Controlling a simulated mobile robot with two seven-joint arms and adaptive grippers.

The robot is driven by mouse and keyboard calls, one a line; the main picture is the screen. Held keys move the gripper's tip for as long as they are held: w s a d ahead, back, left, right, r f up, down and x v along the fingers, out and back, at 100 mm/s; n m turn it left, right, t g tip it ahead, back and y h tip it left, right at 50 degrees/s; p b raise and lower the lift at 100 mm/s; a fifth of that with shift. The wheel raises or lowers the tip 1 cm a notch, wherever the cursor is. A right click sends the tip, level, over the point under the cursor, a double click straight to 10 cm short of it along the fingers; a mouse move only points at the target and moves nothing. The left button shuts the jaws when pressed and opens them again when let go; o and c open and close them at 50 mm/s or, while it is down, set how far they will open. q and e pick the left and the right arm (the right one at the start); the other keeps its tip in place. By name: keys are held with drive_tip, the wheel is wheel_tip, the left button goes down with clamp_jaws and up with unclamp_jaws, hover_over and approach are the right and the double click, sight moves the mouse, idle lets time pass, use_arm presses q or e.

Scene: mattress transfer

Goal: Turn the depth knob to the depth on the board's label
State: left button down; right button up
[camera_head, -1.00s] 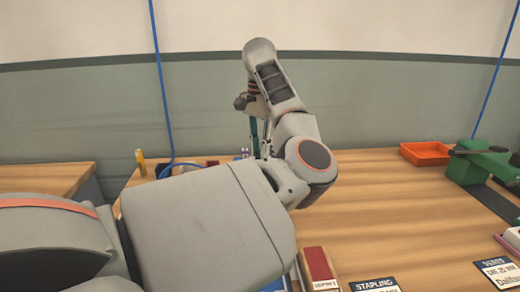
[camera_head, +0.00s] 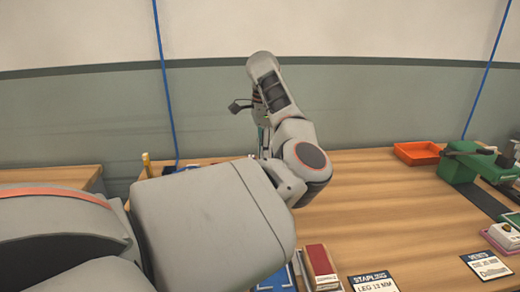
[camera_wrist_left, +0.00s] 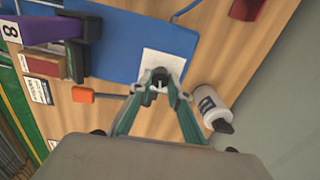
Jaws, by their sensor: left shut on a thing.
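My left gripper (camera_wrist_left: 160,82) is low over a blue mat (camera_wrist_left: 128,52) in the wrist view. Its teal fingers converge and are shut on a small dark and pale thing, which I cannot identify. A white sheet (camera_wrist_left: 164,62) lies on the mat just beyond the fingertips. In the head view my left arm hides most of that gripper and what is under it. No depth knob can be clearly made out. Label cards lie on the table: one reads "STAPLING LEG 12 MM" (camera_head: 374,283), another (camera_head: 487,266) is too small to read fully. My right gripper is not in view.
A white bottle with a dark cap (camera_wrist_left: 209,104) stands close right of the fingers; an orange-ended tool (camera_wrist_left: 83,95) lies left. A purple block (camera_wrist_left: 40,30) is at upper left. An orange tray (camera_head: 417,152) and a green machine (camera_head: 462,165) are at right.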

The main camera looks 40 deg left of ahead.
use_arm(q)
drive_tip(key=shift+r+m+p, duration=0.25)
drive_tip(key=shift+m+p, duration=0.35)
drive_tip(key=shift+m, duration=0.3)
drive_tip(key=shift+d+m+p, duration=0.1)
drive_tip(key=shift+m+p, duration=0.55)
drive_tip(key=shift+m, duration=0.35)
drive_tip(key=shift+m+p, duration=0.6)
drive_tip(key=shift+m, duration=0.6)
drive_tip(key=shift+f+m+p, duration=0.15)
drive_tip(key=shift+m+p, duration=0.65)
drive_tip(key=shift+p, duration=0.05)
drive_tip(key=shift+f+m+p, duration=0.1)
drive_tip(key=shift+m+p, duration=0.2)
drive_tip(key=shift+m, duration=0.3)
drive_tip(key=c, duration=1.9)
unclamp_jaws()
